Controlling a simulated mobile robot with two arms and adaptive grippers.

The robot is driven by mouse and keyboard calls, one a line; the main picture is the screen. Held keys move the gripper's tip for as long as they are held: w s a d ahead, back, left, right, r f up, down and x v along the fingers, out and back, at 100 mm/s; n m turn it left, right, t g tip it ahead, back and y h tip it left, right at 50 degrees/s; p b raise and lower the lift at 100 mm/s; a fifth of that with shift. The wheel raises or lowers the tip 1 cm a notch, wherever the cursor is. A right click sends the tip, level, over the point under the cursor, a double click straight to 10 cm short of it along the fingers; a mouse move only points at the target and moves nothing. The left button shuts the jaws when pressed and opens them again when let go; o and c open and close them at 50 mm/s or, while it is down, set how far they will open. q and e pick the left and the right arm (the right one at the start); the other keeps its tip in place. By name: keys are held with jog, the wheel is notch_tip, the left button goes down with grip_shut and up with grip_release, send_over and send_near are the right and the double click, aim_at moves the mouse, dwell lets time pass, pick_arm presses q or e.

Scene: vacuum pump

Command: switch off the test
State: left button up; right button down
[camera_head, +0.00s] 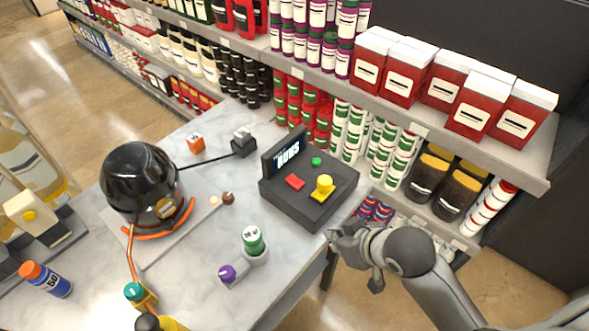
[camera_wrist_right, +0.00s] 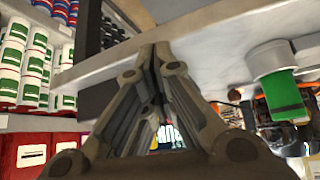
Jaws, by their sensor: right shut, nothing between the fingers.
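The dark control box (camera_head: 308,190) sits at the table's right edge in the head view. It carries a tilted screen (camera_head: 285,152), a red button (camera_head: 294,181), a green button (camera_head: 316,161) and a yellow knob or switch (camera_head: 324,186). My right gripper (camera_head: 341,235) is shut and empty, just right of the table edge and below the box in the picture, apart from the yellow part. In the wrist view, the shut fingers (camera_wrist_right: 155,48) point toward the table edge. Part of the lit screen (camera_wrist_right: 168,134) shows behind them; the buttons cannot be made out. My left gripper is out of view.
The pump's black dome (camera_head: 138,178) stands left on the table (camera_head: 205,262). A green-and-white bottle (camera_head: 252,240) and a purple-topped item (camera_head: 228,273) stand in front of the box. Stocked shelves (camera_head: 420,130) rise behind, close to my right arm.

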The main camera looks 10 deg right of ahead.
jog(key=w+r+n+y, duration=0.1)
jog(key=w+r, duration=0.3)
jog(key=r, duration=0.4)
jog(key=w+r+n+t+y, duration=0.1)
jog(key=w+r+n+y, duration=0.1)
jog(key=w+r, duration=0.3)
jog(key=shift+w+a+r+t+y, duration=0.3)
jog(key=shift+a+r, duration=0.05)
jog(key=shift+r, duration=1.1)
jog(key=shift+w+f, duration=0.1)
jog(key=p, duration=0.2)
send_over(295, 182)
jog(key=f, duration=0.5)
jog(key=shift+s+d+f, duration=0.15)
jog(key=shift+s+f, duration=0.05)
jog(key=shift+f, duration=0.15)
jog(key=f, duration=0.3)
jog(key=shift+w+f, duration=0.2)
jog(key=shift+a+f, duration=0.2)
jog(key=shift+f, duration=0.3)
